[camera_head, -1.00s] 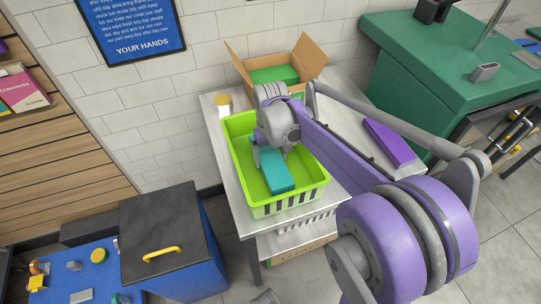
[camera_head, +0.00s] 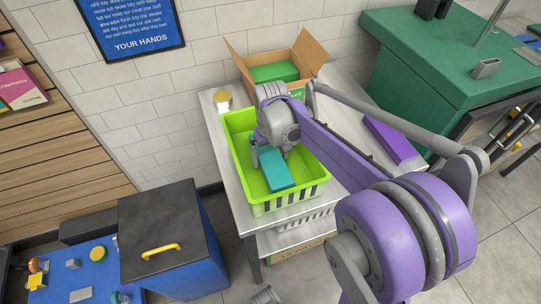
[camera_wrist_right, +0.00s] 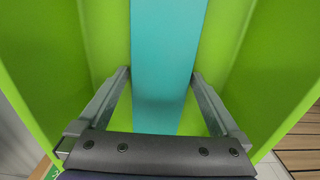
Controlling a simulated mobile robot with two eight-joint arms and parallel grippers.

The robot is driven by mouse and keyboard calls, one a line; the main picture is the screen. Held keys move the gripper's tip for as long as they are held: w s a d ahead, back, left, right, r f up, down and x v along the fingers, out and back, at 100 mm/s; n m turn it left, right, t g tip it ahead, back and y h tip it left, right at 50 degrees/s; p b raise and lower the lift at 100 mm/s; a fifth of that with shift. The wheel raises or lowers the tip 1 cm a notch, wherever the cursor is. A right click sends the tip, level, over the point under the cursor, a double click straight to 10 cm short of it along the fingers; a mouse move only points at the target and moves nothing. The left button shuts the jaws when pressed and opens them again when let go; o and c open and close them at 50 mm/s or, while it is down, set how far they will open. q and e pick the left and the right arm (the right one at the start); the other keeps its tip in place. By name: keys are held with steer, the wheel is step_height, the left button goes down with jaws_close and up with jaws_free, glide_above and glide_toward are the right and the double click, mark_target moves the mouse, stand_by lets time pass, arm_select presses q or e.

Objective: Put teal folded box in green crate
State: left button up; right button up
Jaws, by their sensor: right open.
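The teal folded box (camera_head: 276,172) lies inside the green crate (camera_head: 305,194), on its floor, in the head view. In the right wrist view the teal box (camera_wrist_right: 168,60) runs up the middle of the picture, with the crate's green walls (camera_wrist_right: 45,60) to both sides. My right gripper (camera_head: 270,150) is down in the crate at the box's far end. In the wrist view its two fingers (camera_wrist_right: 160,78) stand open, one on each side of the box, with no firm grip seen. My left gripper does not show.
The crate stands on a metal table (camera_head: 228,168). An open cardboard box (camera_head: 312,58) is behind it, and a purple box (camera_head: 389,140) lies to the right. A blue bin with a dark lid (camera_head: 165,225) stands at left. A green counter (camera_head: 420,70) is at right.

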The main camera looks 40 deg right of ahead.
steer(key=shift+r, duration=0.1)
steer(key=shift+r+p, duration=2.2)
steer(key=shift+r, duration=0.65)
step_height(320, 180, up, 6)
steer(key=p, duration=0.4)
step_height(320, 180, up, 11)
steer(key=p, duration=0.1)
glide_above(270, 158)
steer(key=shift+d, duration=0.1)
steer(key=shift+f, duration=0.1)
